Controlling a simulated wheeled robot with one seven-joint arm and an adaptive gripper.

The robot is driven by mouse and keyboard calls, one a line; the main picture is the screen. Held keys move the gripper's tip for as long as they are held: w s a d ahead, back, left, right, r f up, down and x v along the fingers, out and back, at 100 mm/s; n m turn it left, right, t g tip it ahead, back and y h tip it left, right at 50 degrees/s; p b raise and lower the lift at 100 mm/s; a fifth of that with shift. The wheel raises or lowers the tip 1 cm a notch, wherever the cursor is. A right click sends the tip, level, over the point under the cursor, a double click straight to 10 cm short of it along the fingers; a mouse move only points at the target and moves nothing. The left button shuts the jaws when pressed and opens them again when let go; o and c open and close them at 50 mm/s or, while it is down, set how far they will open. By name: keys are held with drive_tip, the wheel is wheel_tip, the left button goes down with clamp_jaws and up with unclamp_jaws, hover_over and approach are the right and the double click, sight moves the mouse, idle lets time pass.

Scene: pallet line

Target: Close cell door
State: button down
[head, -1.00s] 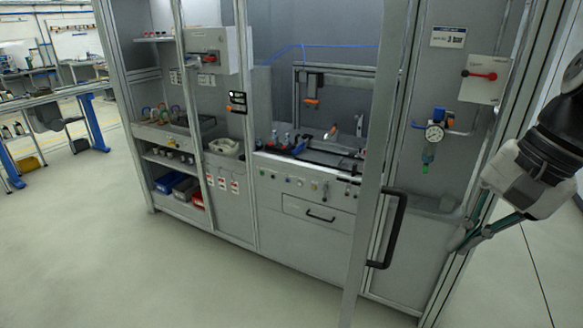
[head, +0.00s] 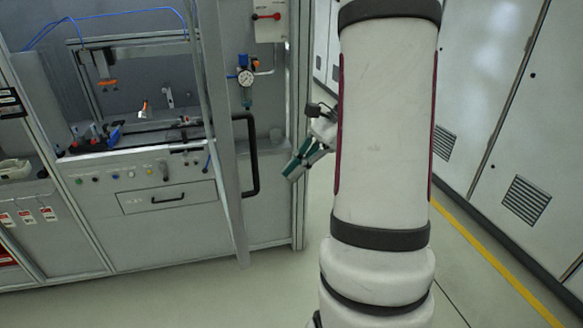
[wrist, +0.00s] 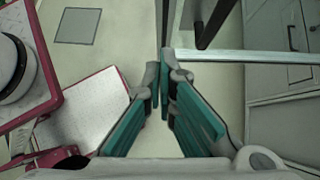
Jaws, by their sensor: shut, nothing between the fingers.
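The cell door (head: 218,130) is a grey-framed panel standing open, its free edge swung out in front of the cell. Its black bar handle (head: 254,155) is upright near that edge. My gripper (head: 291,174) is to the right of the handle, with a gap between them in the head view. In the wrist view, the teal fingers of my gripper (wrist: 164,75) are together and empty. The door frame (wrist: 265,57) crosses just beyond the tips there, and the dark handle (wrist: 212,20) shows above. My arm hides part of the scene right of the gripper.
The cell's workbench (head: 140,165) with a drawer (head: 167,197) is behind and left of the door. A pressure gauge (head: 245,78) hangs on the right panel. White cabinets (head: 535,130) line the right side. Floor in front is clear.

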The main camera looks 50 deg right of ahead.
drive_tip(key=w+a+f+p, duration=0.1)
drive_tip(key=w+a+f, duration=0.3)
drive_tip(key=a, duration=0.3)
drive_tip(key=shift+a+f, duration=0.3)
